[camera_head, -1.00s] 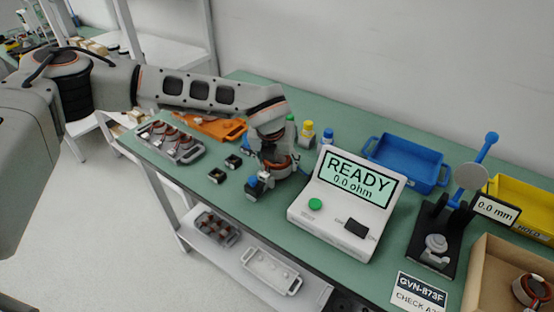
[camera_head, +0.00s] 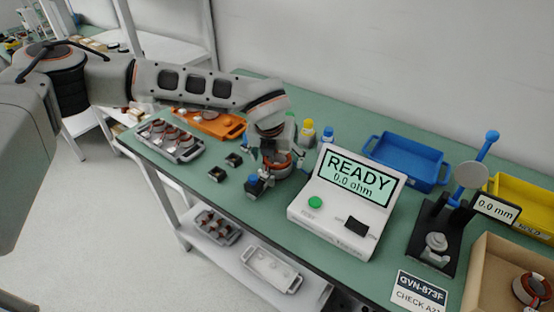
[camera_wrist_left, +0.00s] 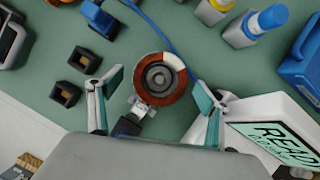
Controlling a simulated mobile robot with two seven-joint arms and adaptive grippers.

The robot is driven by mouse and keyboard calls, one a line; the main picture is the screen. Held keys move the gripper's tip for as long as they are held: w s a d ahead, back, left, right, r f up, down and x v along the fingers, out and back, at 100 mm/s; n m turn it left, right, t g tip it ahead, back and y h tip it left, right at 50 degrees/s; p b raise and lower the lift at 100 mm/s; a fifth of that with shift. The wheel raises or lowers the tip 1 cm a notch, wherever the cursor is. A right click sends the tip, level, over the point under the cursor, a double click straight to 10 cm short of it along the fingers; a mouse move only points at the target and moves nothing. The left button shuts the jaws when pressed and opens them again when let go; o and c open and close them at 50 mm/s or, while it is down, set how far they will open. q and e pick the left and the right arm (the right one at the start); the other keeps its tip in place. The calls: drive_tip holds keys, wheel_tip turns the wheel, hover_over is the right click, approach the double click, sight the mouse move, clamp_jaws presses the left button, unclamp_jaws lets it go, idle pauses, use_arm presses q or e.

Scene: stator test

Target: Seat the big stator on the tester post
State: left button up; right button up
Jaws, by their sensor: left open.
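The big stator (camera_head: 277,167), a copper-red ring with a grey round centre, stands on the bench left of the white tester (camera_head: 335,215). In the left wrist view the stator (camera_wrist_left: 158,79) lies between the spread teal-padded fingers. Gaps show on both sides. My left gripper (camera_head: 278,156) is open above and around it, pointing down; it also shows in the wrist view (camera_wrist_left: 158,98). A metal fitting (camera_wrist_left: 143,108) and a dark block with a blue part (camera_head: 256,185) adjoin the stator. The post is not clearly seen; whether the stator sits fully on it I cannot tell.
The tester's screen reads READY, 0.0 ohm. A grey tray (camera_head: 151,150) of stators and an orange tray (camera_head: 232,130) are left. Small dark blocks (camera_head: 216,174) lie nearby. Bottles (camera_head: 308,132), a blue bin (camera_head: 440,180) and a gauge stand (camera_head: 418,250) are behind and right.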

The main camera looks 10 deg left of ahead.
use_arm(q)
drive_tip(key=v, duration=1)
drive_tip(key=shift+r, duration=0.25)
drive_tip(key=shift+s, duration=0.1)
